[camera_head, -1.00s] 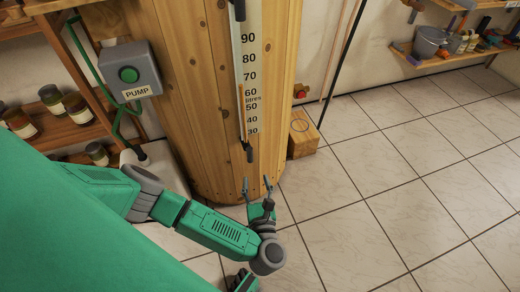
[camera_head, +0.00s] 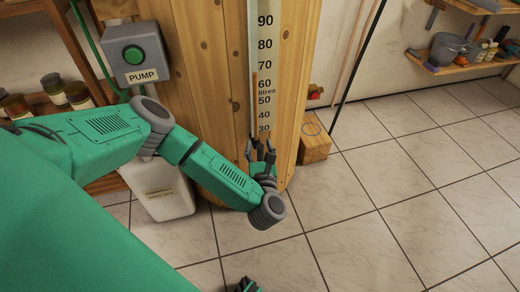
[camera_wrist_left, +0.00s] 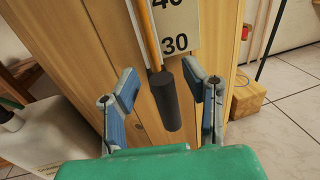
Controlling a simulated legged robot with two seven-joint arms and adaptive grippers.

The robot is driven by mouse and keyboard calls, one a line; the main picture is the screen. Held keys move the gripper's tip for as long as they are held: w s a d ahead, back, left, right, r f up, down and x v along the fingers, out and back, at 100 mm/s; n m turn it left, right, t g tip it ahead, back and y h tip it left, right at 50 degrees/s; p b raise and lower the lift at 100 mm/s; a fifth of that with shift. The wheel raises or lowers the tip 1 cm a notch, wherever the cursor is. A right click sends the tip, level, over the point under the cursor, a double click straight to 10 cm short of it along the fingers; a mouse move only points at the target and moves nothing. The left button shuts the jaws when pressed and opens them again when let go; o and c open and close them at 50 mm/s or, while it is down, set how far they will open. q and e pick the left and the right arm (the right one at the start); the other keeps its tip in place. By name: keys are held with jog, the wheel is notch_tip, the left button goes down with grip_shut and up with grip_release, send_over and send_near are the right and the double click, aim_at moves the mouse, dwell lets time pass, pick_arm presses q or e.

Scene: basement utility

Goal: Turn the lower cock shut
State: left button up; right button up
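The lower cock shows in the left wrist view as a dark cylinder (camera_wrist_left: 172,102) at the bottom end of the gauge on the wooden tank. In the head view it is largely hidden behind my fingers. My left gripper (camera_head: 260,150) is at the foot of the gauge; in the left wrist view its two blue-padded fingers (camera_wrist_left: 164,100) stand open either side of the cylinder, with gaps on both sides. The gauge scale (camera_head: 265,62) reads from 30 to 90 litres. A dark and green part of mine shows at the bottom edge of the head view, too cut off to judge.
A grey box with a green PUMP button (camera_head: 134,54) hangs left of the scale, above my left arm. A white canister (camera_head: 160,192) stands below my arm. A wooden block (camera_head: 313,143) stands on the floor right of the tank (camera_head: 212,60). The tiled floor at right is clear.

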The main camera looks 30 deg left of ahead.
pick_arm(q)
jog(key=shift+d+r, duration=0.1)
jog(key=shift+d, duration=0.15)
grip_shut()
jog(key=m, duration=0.1)
jog(key=m+p, duration=0.2)
jog(key=shift+w+d+m+g, duration=0.3)
jog(key=shift+w+g, duration=0.05)
jog(key=shift+g, duration=0.05)
jog(key=f+m+g+p, duration=0.1)
jog(key=m, duration=0.3)
jog(key=w+d+f+m+g+p, duration=0.1)
jog(key=m, duration=0.3)
jog(key=f+m+g+p, duration=0.1)
jog(key=m, duration=0.3)
jog(key=shift+w+d+y+p, duration=0.15)
jog(key=shift+d+y+p, duration=0.05)
jog(key=shift+y+p, duration=0.2)
jog(key=shift+f, duration=0.1)
